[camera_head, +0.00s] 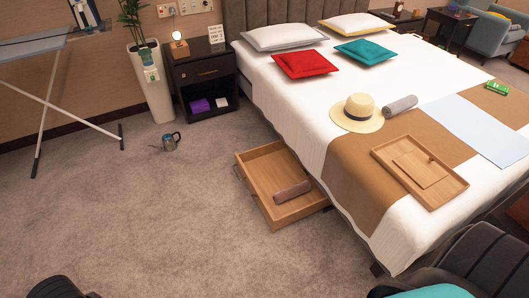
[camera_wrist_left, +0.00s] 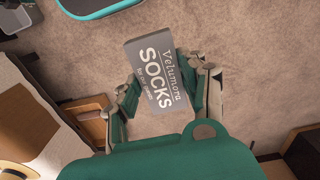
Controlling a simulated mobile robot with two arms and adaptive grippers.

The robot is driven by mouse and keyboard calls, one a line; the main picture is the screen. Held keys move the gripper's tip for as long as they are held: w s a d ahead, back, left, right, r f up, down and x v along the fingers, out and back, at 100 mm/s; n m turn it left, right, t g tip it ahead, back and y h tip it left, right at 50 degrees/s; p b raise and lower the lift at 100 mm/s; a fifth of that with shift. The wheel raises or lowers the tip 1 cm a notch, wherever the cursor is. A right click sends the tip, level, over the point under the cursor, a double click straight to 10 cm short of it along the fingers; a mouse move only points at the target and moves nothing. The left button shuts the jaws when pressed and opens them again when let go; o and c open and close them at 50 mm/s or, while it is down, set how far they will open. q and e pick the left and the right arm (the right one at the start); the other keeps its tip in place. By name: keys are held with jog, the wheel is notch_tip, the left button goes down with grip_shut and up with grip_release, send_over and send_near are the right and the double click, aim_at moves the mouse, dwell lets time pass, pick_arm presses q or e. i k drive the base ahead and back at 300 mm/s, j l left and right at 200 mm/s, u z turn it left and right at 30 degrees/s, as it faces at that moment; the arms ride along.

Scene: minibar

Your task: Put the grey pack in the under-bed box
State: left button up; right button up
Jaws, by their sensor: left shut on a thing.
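The grey pack (camera_wrist_left: 152,50), printed with SOCKS, is in the left wrist view. My left gripper (camera_wrist_left: 162,88) is shut on it, with a finger at each side of the pack. Neither the pack nor my left gripper's jaws show in the head view. The under-bed box (camera_head: 247,179) is a wooden drawer that stands pulled out from under the bed. A brown-grey roll (camera_head: 292,191) lies inside it near the front right side; the rest of its floor is bare. My right gripper is not in view.
The bed (camera_head: 312,107) stands behind and right of the box, with a straw hat (camera_head: 357,112), a grey roll (camera_head: 400,105) and a wooden tray (camera_head: 450,189) on it. The carpet before the box is clear.

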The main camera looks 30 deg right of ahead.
aim_at(273, 181)
jog(key=i+u, duration=0.3)
jog(key=i, duration=1.3)
jog(key=i+z, duration=0.55)
jog(key=z, duration=0.2)
jog(key=i+j+z, duration=0.15)
jog(key=i+z, duration=0.2)
jog(key=k, duration=0.05)
